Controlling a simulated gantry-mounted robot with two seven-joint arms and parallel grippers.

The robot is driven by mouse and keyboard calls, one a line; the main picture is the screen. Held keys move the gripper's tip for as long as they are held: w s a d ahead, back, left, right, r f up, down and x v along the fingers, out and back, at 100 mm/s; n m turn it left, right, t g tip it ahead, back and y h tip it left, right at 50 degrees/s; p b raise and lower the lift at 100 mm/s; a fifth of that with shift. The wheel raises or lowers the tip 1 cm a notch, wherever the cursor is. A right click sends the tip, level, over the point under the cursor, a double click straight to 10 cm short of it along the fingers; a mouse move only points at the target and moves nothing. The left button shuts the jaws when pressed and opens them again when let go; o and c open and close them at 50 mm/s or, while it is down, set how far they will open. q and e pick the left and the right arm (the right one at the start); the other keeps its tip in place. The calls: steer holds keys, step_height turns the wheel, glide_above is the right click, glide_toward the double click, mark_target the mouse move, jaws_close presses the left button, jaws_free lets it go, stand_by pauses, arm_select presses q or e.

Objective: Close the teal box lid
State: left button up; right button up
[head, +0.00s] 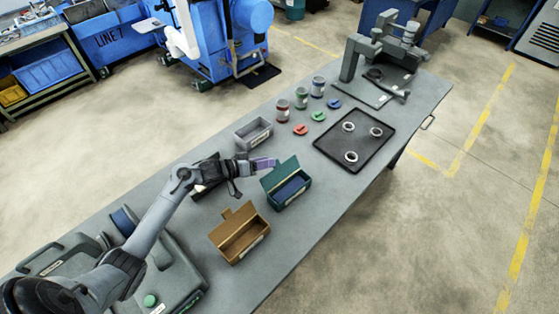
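The teal box (293,195) sits on the grey workbench with its lid (277,173) raised along its back left side. A blue lining or content shows inside the box. My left gripper (265,163) reaches in from the left and is just behind the raised lid, on the far side from the box opening. Its fingertips look close to the lid, but I cannot tell if they touch it. The fingers are too small to show if they are open or shut. My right gripper is not in view.
An open brown box (240,238) stands nearer, and a grey bin (253,134) stands behind my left gripper. A black tray (354,139) with three rings, several jars and coloured lids, and a grinder-like press (378,62) are farther right. Bare bench lies right of the teal box.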

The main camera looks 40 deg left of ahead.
mark_target(279, 170)
arm_select(q)
steer(key=x, duration=0.6)
steer(key=shift+b, duration=0.3)
jaws_close()
